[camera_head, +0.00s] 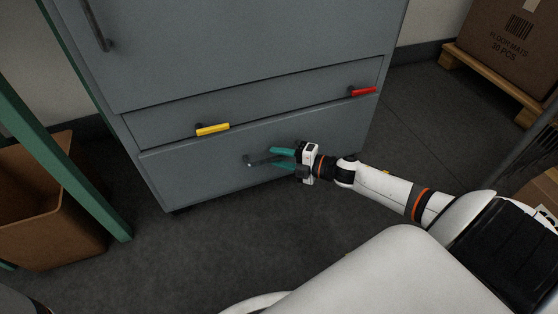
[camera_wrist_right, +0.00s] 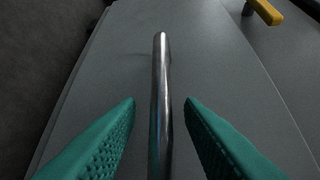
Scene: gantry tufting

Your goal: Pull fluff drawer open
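The grey cabinet's lower drawer (camera_head: 195,182) has a metal bar handle (camera_head: 252,162) and appears shut, its front flush with the cabinet. No label shows which drawer is the fluff drawer. My right gripper (camera_head: 272,157) is at this handle, coming from the right, with teal fingers. In the right wrist view the handle (camera_wrist_right: 161,75) runs between the two open fingertips (camera_wrist_right: 161,105), with a gap on each side. My left gripper is not in view.
A larger grey front (camera_head: 230,45) is above that. A brown bin (camera_head: 45,215) and green post (camera_head: 60,150) stand left. Dark floor (camera_head: 210,250) before the drawer is clear.

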